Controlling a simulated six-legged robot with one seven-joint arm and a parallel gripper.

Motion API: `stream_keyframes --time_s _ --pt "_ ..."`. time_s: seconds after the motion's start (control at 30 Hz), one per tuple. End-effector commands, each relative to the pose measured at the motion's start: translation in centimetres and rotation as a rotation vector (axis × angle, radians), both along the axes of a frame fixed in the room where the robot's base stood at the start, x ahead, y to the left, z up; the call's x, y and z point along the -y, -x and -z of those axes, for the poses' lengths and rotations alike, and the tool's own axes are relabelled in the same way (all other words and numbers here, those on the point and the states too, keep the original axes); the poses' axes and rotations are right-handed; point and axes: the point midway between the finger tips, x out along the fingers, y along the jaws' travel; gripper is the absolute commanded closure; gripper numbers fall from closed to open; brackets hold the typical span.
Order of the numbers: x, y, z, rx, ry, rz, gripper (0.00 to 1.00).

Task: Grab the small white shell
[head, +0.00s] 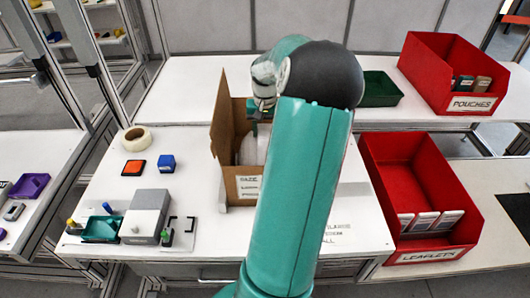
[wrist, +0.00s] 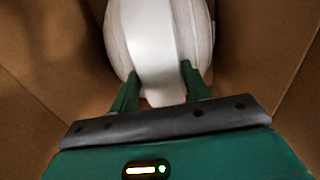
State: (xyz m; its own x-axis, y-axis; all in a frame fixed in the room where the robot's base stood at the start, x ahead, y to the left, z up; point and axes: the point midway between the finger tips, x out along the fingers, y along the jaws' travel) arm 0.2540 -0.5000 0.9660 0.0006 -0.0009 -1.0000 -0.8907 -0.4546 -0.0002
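The white shell (wrist: 155,45) lies inside an open cardboard box, at the top middle of the wrist view. It has a smooth raised band down its middle and rounded sides. My gripper (wrist: 160,78) reaches down into the box with its two green fingers apart, one on each side of the band's near end. I cannot tell whether the fingers touch the shell. In the head view, white material (head: 249,150) shows inside the cardboard box (head: 238,188). My arm hides the box's right part and most of my gripper there.
The box's brown walls (wrist: 45,50) stand close on both sides of my gripper. On the table are a white tape roll (head: 136,138), an orange block (head: 133,168), a blue block (head: 167,163) and a grey box (head: 147,215). Red bins (head: 420,190) stand at the right.

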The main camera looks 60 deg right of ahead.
Motion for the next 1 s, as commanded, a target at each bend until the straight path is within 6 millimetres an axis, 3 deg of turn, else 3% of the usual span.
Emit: stream_keyframes --time_s 0.03,0.1,0.53,0.77,1.0 --pt "0.0 0.0 0.0 0.000 0.000 0.000 0.90" --pt "0.0 0.0 0.0 0.000 0.000 0.000 1.00" --pt "0.1 0.0 -1.0 0.000 0.004 0.000 1.00" --pt "0.1 -0.1 -4.2 0.000 0.005 0.000 1.00" --pt "0.0 -0.1 -8.6 0.000 0.005 -0.001 1.00"
